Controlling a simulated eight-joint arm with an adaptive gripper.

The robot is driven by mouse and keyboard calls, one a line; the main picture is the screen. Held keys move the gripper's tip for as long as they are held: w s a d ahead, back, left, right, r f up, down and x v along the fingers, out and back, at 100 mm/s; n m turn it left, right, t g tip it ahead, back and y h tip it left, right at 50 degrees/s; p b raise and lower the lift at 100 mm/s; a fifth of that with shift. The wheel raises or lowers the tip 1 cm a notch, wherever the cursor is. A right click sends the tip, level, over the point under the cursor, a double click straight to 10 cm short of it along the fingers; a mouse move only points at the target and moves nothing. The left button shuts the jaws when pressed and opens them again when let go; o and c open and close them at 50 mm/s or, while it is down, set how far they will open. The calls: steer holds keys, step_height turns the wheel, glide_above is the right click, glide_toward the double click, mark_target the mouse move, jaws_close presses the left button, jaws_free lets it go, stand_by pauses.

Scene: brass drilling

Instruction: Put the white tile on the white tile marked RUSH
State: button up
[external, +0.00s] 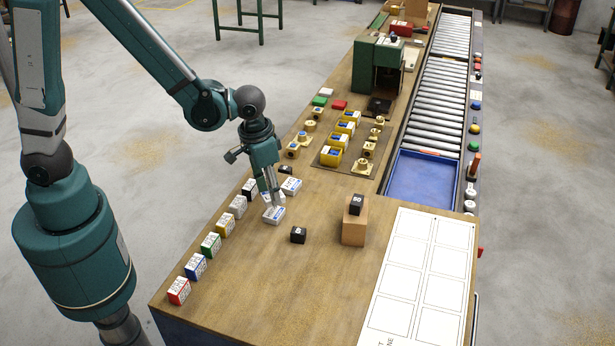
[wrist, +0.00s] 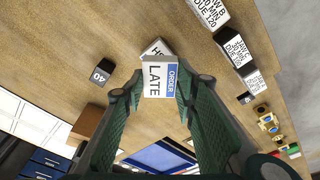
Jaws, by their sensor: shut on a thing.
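My gripper (external: 276,197) is shut on a white tile (wrist: 157,80) with a blue strip, marked ORDER LATE. Its fingers grip two opposite sides in the wrist view. A second white tile (external: 273,214) lies on the bench just below the fingertips. In the wrist view, this tile (wrist: 154,47) sits turned at an angle behind the held one. Only an H of its lettering shows; the rest is hidden. The gap between the tiles is hard to judge.
A black cube marked 40 (wrist: 100,72) sits close by on the bench. A wooden block (external: 354,225) with a black cube on top stands to the right. A row of coloured cards (external: 210,244) runs along the left edge.

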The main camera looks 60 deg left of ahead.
mark_target(266, 196)
steer(key=shift+f, duration=2.05)
steer(key=shift+f+b, duration=0.15)
steer(key=shift+b, duration=0.2)
steer(key=o, duration=0.9)
steer(key=shift+c, duration=0.2)
steer(key=shift+r+p, duration=0.25)
steer(key=shift+p, duration=0.05)
steer(key=shift+s+r+p, duration=0.15)
steer(key=shift+s+r, duration=0.15)
steer(key=shift+r, duration=1.65)
steer(key=shift+s+r+p, duration=0.1)
steer(key=shift+s+r, duration=0.2)
steer(key=shift+r, duration=1.7)
steer(key=shift+s+r+p, duration=0.15)
steer(key=shift+s+r, duration=0.15)
steer(key=shift+r, duration=1.65)
